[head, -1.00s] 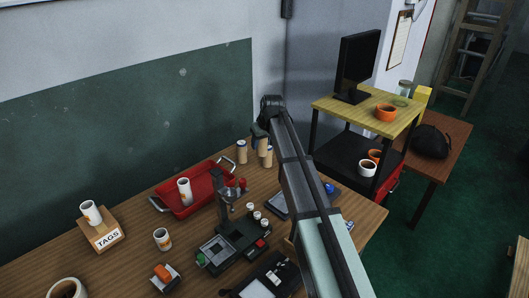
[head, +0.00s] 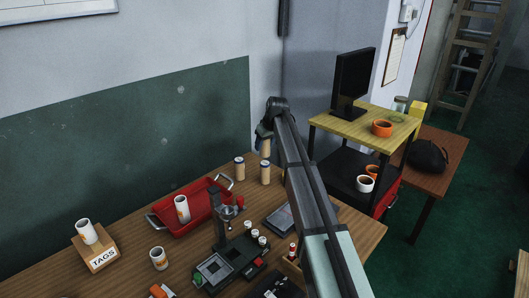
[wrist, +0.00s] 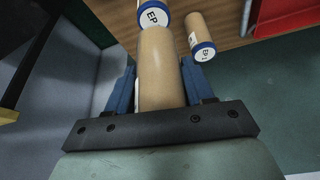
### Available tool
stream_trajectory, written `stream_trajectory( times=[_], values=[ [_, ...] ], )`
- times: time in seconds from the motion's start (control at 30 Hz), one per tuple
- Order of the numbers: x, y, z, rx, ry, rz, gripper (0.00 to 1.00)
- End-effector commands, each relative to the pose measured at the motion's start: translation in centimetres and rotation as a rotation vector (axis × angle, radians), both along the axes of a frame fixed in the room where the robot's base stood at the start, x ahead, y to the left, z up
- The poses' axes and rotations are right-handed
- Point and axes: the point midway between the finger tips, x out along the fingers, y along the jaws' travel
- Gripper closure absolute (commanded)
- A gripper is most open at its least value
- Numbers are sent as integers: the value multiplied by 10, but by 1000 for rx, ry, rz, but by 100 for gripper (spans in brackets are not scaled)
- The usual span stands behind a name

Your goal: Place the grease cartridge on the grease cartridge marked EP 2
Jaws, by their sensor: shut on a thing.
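My gripper (wrist: 160,92) is shut on a tan grease cartridge (wrist: 161,62), which also shows below the jaws in the head view (head: 264,147). A standing cartridge with a blue-rimmed cap marked EP (wrist: 153,17) is just beyond the held one's far end. The held cartridge partly covers this cap, so the digit after EP is hidden. In the head view this standing cartridge (head: 265,174) is directly below the held one. I cannot tell whether they touch.
A red tray (head: 205,208) holding a white cylinder is left of the standing cartridges. A black device (head: 230,262) with a stand is nearer. A box marked TAGS (head: 98,256) is at left. A yellow-topped shelf (head: 350,122) with a monitor is at right.

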Motion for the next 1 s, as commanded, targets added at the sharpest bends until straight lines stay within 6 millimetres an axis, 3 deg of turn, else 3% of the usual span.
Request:
stream_trajectory(
  times=[0.33, 0.77, 0.8, 1.0],
  values=[
    [0, 0, -35, 0, 0, 0, 82],
    [0, 0, -40, 0, -1, 0, 82],
    [0, 0, -39, 0, -1, 0, 44],
    [0, 0, -39, 0, -1, 0, 25]
  ],
)
